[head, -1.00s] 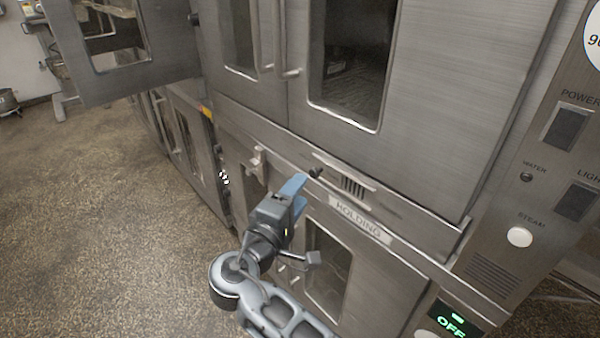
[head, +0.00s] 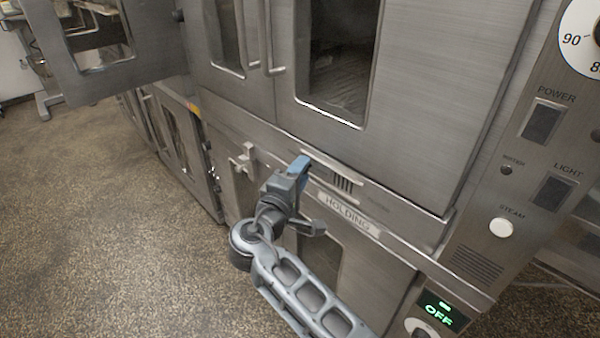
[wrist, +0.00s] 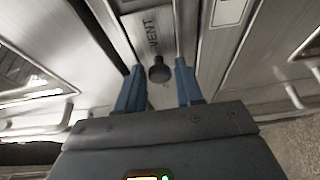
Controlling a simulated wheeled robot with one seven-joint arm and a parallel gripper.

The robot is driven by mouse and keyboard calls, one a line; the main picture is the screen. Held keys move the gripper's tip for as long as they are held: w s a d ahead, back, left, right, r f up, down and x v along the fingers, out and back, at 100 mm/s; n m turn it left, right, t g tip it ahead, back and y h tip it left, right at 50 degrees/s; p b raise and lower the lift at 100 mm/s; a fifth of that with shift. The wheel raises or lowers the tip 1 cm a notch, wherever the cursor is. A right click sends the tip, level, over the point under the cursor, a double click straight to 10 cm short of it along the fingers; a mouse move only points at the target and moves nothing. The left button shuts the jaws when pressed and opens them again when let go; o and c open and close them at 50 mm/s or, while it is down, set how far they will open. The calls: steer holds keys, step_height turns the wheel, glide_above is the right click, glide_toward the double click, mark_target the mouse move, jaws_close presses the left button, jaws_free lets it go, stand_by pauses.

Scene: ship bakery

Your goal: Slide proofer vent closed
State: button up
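The proofer vent is a slotted metal plate (head: 343,184) set in the band between the upper doors and the lower HOLDING compartment. Several dark slots show in it. Its black round knob (wrist: 159,70) shows in the wrist view beside the word VENT; in the head view my gripper hides it. My gripper (head: 302,164) has its blue fingers pointing at the left end of the vent plate. In the wrist view the fingers are apart, one on each side of the knob, with a gap on both sides.
The HOLDING label (head: 347,213) is just below the vent. A pale latch (head: 244,158) sticks out to the left. A control panel (head: 520,170) stands at the right. An open door (head: 85,55) juts out at upper left. The speckled floor (head: 90,220) is clear.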

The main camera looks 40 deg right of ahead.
jaws_close()
steer(key=shift+s, duration=0.1)
steer(key=s+p, duration=0.1)
steer(key=s, duration=0.6)
steer(key=shift+s+f+p, duration=0.1)
steer(key=shift+s+p, duration=0.15)
steer(key=shift+p, duration=0.15)
steer(key=shift+o, duration=1.7)
jaws_free()
steer(key=shift+s+a, duration=0.1)
steer(key=shift+a, duration=0.05)
steer(key=b+v, duration=0.1)
steer(key=v, duration=0.6)
steer(key=shift+a, duration=0.25)
